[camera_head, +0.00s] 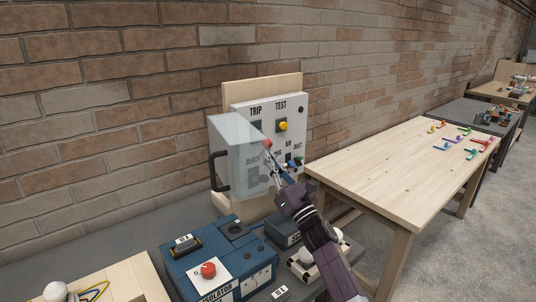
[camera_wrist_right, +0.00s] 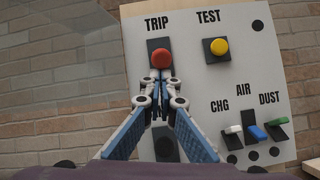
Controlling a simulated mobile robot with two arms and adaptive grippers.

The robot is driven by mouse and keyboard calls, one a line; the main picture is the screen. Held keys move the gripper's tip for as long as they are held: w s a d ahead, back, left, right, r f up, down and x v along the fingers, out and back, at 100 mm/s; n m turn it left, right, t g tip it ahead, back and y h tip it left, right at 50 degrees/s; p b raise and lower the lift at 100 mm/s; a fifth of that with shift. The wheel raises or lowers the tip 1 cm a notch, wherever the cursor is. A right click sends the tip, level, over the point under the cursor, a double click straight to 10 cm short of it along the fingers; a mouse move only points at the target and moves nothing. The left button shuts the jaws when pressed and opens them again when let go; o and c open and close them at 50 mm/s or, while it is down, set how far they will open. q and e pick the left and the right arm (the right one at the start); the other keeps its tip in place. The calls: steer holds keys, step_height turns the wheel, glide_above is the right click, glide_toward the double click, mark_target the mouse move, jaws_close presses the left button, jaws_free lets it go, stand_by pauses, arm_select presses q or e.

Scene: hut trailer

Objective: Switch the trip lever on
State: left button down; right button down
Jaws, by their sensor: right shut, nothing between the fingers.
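The trip lever has a red knob (camera_wrist_right: 161,58) on a dark plate under the label TRIP. The red knob also shows in the head view (camera_head: 267,142). It is on a white panel (camera_wrist_right: 265,80) mounted on a wooden board. My right gripper (camera_wrist_right: 161,84) is shut and empty, its fingertips just below the red knob in the picture. I cannot tell whether they touch it. The fingers hide the middle of the dark plate. A clear cover (camera_head: 232,150) with a black handle stands at the panel's left. My left gripper is not in view.
The panel also has a yellow TEST button (camera_wrist_right: 218,46) and white, blue and green levers (camera_wrist_right: 255,132). A blue isolator box (camera_head: 215,262) with a red knob stands in front, below. A wooden table (camera_head: 400,170) with small coloured parts is at the right.

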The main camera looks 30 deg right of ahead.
step_height(320, 180, up, 6)
steer(key=s+g+p, duration=0.1)
steer(key=s+p, duration=0.1)
steer(key=shift+f+g+p, duration=0.15)
steer(key=shift+g+p, duration=0.15)
stand_by(0.5)
steer(key=shift+d, duration=0.1)
stand_by(0.4)
